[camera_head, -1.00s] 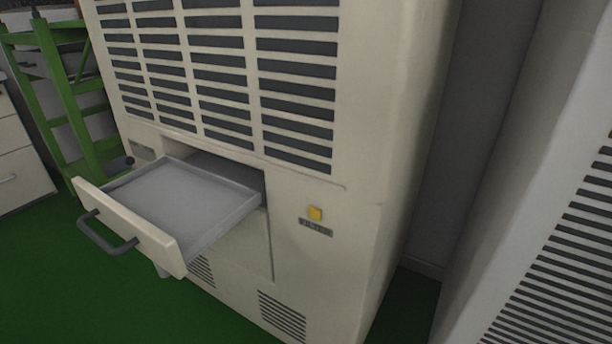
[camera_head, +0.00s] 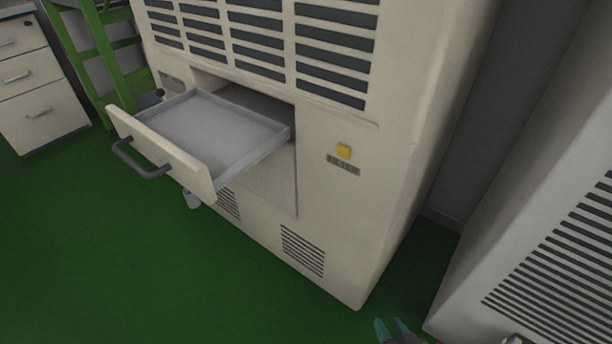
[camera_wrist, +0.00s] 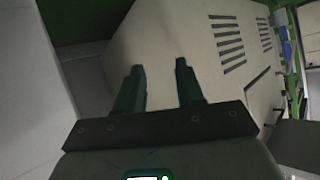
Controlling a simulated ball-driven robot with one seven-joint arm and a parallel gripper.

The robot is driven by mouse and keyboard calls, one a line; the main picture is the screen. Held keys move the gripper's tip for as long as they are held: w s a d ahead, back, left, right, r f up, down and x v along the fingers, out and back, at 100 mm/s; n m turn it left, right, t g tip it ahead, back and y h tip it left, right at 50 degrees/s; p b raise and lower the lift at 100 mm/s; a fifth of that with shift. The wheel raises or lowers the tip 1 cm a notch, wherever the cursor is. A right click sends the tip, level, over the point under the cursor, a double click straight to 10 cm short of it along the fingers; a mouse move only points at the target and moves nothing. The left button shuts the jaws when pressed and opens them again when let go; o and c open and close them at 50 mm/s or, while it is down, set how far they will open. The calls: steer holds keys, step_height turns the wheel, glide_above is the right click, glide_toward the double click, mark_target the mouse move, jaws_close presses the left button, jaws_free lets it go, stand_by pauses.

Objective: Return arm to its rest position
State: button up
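My gripper (camera_head: 393,330) shows at the bottom edge of the head view, low in front of the gap between the two cabinets. Its teal fingertips point up in the picture, and most of the arm is out of view. In the wrist view my gripper (camera_wrist: 157,85) has its two fingers apart with nothing between them. The fingers face the lower part of the beige cabinet (camera_wrist: 175,35), and no contact shows.
The beige cabinet's drawer (camera_head: 165,150) is pulled out and its tray looks empty. A grey vented cabinet (camera_head: 480,290) stands at the right. A green ladder (camera_head: 105,55) and drawer unit (camera_head: 45,110) stand at the left.

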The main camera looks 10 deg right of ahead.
steer(key=s+d+r+n+g, duration=0.1)
steer(key=s+r+g, duration=0.15)
steer(key=r, duration=0.35)
steer(key=s+r+n+g, duration=0.1)
steer(key=s+r+g, duration=0.1)
steer(key=r+g, duration=0.3)
steer(key=s+d+g+p, duration=0.2)
steer(key=s+g+p, duration=0.3)
steer(key=s, duration=0.7)
step_height(320, 180, up, 37)
steer(key=t+p, duration=0.1)
steer(key=p, duration=3.6)
steer(key=shift+w+p, duration=0.3)
steer(key=shift+w, duration=0.1)
steer(key=shift+d+t, duration=0.1)
steer(key=shift+t, duration=0.15)
